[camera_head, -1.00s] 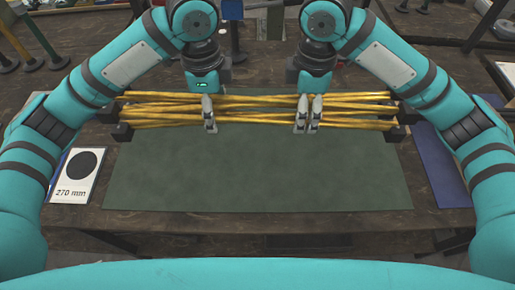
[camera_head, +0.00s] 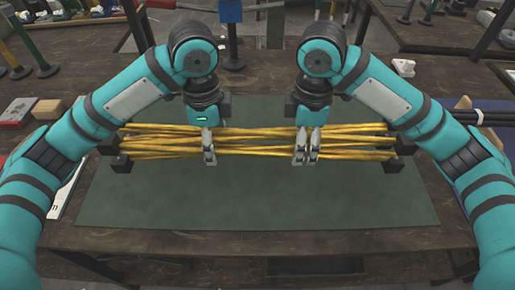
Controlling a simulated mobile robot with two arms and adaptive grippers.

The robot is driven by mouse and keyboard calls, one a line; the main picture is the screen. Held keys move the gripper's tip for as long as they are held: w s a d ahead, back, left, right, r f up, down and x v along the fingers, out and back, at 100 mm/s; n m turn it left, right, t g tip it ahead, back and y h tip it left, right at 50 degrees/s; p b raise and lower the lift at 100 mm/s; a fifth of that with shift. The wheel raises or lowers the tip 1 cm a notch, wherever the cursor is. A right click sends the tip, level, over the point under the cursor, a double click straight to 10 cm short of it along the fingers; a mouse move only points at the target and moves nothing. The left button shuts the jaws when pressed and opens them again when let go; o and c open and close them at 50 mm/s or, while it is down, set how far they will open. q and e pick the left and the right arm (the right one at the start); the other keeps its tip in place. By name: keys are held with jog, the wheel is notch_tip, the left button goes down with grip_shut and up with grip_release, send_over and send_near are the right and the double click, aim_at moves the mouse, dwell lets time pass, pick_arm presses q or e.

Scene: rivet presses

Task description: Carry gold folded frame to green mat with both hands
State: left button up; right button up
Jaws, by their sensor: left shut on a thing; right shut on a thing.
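The gold folded frame (camera_head: 255,143) is a long bundle of gold bars with black end blocks, lying crosswise in the head view. My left gripper (camera_head: 209,148) is shut on it left of its middle. My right gripper (camera_head: 306,147) is shut on it right of its middle. The green mat (camera_head: 255,204) lies flat on the table under and around the frame. The frame appears over the mat, roughly level, with its left end near the mat's left edge. I cannot tell whether it touches the mat.
The brown table (camera_head: 258,243) extends past the mat. A wooden block (camera_head: 47,109) and a red box (camera_head: 18,111) lie at left. Black rods (camera_head: 480,118) lie at right. The front of the mat is clear.

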pick_arm(q)
jog(key=shift+w+f, duration=0.1)
jog(key=shift+f, duration=0.05)
pick_arm(e)
jog(key=shift+f, duration=0.2)
